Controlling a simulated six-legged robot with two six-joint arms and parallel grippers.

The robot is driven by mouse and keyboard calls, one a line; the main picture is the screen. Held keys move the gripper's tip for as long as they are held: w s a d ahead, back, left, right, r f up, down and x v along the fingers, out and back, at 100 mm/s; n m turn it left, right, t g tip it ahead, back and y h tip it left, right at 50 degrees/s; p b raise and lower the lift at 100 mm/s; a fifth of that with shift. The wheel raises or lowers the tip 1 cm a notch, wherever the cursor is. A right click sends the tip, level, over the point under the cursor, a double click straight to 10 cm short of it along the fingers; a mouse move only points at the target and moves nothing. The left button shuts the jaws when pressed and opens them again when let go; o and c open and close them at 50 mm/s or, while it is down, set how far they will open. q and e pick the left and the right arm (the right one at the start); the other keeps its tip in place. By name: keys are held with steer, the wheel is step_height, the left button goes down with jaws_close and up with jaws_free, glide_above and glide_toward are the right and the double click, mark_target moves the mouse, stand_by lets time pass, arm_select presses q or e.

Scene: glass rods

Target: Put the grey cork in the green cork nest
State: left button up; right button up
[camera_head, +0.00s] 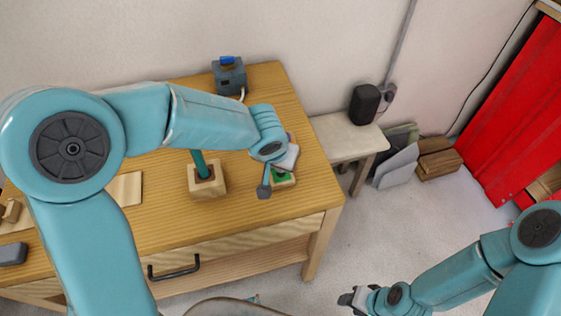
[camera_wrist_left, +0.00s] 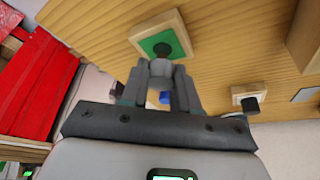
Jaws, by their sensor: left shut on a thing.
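A grey cork (camera_wrist_left: 160,68) is held between the fingers of my left gripper (camera_wrist_left: 162,76) in the left wrist view. The green cork nest (camera_wrist_left: 148,46), a green pad with a dark round hole in a pale wooden block, lies just beyond the cork. In the head view the nest (camera_head: 284,178) is near the table's right side, partly hidden by my left gripper (camera_head: 265,184). I cannot tell whether the cork touches the nest. My right gripper (camera_head: 354,299) is low at the bottom of the head view, away from the table, and its jaw state is unclear.
A wooden block (camera_head: 207,186) with an upright green rod (camera_head: 200,163) stands left of the nest. A grey box (camera_head: 229,76) with a blue top is at the table's back. A bench with a black speaker (camera_head: 364,104) stands right of the table (camera_head: 250,218).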

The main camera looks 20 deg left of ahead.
arm_select(q)
steer(key=shift+f+b, duration=0.85)
steer(key=shift+b, duration=0.15)
steer(key=shift+r, duration=0.25)
steer(key=shift+r+p, duration=0.55)
steer(key=shift+r, duration=0.1)
steer(key=shift+b, duration=0.35)
stand_by(0.6)
steer(key=shift+f+b, duration=0.85)
steer(key=shift+b, duration=0.1)
steer(key=o, duration=0.7)
